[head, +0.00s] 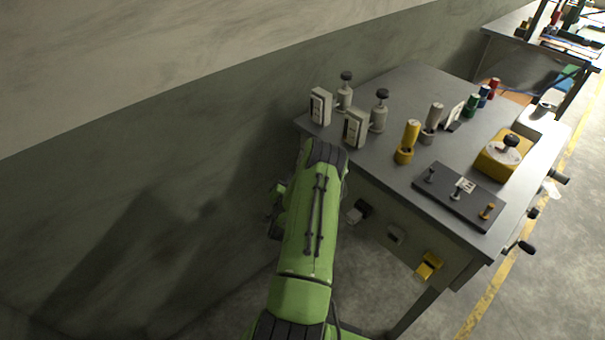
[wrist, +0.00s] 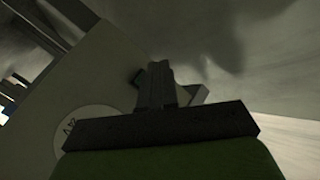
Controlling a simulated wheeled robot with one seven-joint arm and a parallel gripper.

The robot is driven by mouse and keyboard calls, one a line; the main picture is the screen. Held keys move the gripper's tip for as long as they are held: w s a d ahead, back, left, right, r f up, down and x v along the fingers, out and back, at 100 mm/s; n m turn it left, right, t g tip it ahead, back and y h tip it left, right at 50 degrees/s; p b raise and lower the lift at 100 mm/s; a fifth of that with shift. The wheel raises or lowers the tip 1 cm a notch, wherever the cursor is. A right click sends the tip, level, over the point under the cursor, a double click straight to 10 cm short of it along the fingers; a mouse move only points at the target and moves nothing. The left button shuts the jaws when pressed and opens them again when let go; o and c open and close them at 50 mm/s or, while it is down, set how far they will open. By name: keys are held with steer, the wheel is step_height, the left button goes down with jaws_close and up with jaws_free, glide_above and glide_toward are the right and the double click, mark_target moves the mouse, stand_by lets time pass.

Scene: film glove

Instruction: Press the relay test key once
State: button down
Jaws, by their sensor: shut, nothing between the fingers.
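The bench (head: 380,85) carries several controls, and I cannot tell from a readable label which is the relay test key. Its front face has a pale key with a dark part (head: 357,212), a grey key (head: 396,234) and a yellow key (head: 428,265). In the wrist view my gripper (wrist: 157,75) is shut and empty, its fingers pointing toward a pale grey panel. A dark piece and a pale block (wrist: 200,94) show just behind the fingers, partly hidden by them. I cannot tell whether the fingertips touch anything. In the head view my arm hides the gripper.
A round white label (wrist: 83,135) is on the panel. The bench top holds a yellow box with a knob (head: 505,153), a dark plate with small levers (head: 459,196), and several coloured posts. Crank handles (head: 525,247) jut from the right side. A wall stands at left.

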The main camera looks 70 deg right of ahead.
steer(key=shift+s+d+b, duration=0.25)
steer(key=shift+d, duration=0.25)
steer(key=shift+s+d+b, duration=0.2)
steer(key=shift+d, duration=0.3)
stand_by(1.2)
steer(key=shift+s+d+b, duration=0.2)
steer(key=shift+d+b, duration=0.15)
steer(key=shift+b, duration=0.05)
steer(key=shift+s+d+b, duration=0.2)
steer(key=shift+d+b, duration=0.2)
steer(key=shift+b, duration=0.1)
stand_by(0.7)
steer(key=shift+w+a+p, duration=0.35)
steer(key=shift+a+p, duration=0.45)
steer(key=shift+p, duration=0.15)
